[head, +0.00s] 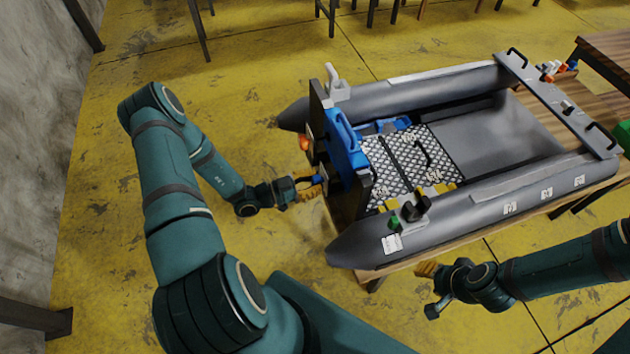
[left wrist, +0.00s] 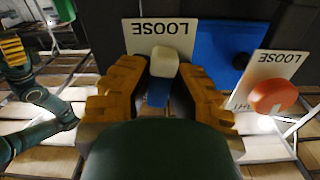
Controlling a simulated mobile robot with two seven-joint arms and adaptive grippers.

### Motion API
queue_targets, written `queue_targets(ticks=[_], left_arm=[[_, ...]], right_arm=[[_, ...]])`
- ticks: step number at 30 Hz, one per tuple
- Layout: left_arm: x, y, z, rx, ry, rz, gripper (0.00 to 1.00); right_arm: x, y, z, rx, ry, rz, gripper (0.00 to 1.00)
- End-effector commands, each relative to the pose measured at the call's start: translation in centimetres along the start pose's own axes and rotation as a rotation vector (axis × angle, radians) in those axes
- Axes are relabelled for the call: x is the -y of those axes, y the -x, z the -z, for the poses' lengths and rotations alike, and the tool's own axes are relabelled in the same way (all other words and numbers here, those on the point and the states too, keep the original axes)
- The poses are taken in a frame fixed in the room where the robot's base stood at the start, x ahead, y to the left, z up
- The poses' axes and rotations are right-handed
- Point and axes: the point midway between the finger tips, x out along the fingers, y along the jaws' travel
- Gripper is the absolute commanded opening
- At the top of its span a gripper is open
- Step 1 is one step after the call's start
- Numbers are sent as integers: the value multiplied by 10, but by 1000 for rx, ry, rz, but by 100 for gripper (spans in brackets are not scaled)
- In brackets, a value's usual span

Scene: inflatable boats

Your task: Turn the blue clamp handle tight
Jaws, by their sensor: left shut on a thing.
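The blue clamp handle (head: 318,179) is at the outer face of the dark board at the boat's left end. My left gripper (head: 309,190) reaches it from the left. In the left wrist view, the gripper's ribbed yellow fingers (left wrist: 160,88) are shut on the blue handle (left wrist: 157,94), one on each side. A cream knob (left wrist: 165,63) shows just beyond it, in front of a white plate (left wrist: 150,38) that reads LOOSE, upside down in this view. My right gripper (head: 428,270) is below the boat's near tube, apart from the clamp; its finger opening is unclear.
A second LOOSE plate (left wrist: 288,68) with an orange knob (left wrist: 273,97) sits close to the right in the wrist view. The grey inflatable boat (head: 360,243) lies on a wooden table (head: 575,205). A blue motor bracket (head: 346,145) is on the board.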

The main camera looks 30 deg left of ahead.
Motion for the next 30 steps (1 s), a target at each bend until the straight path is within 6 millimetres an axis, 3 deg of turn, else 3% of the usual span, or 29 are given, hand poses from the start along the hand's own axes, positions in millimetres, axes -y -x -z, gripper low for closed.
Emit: queue_targets(ticks=[16,30], left_arm=[[0,-2,0,-2,-608,0,0],[0,-2,1,-4,-701,0,0]], right_arm=[[0,0,0,0,0,0,47],[0,0,0,0,0,0,47]])
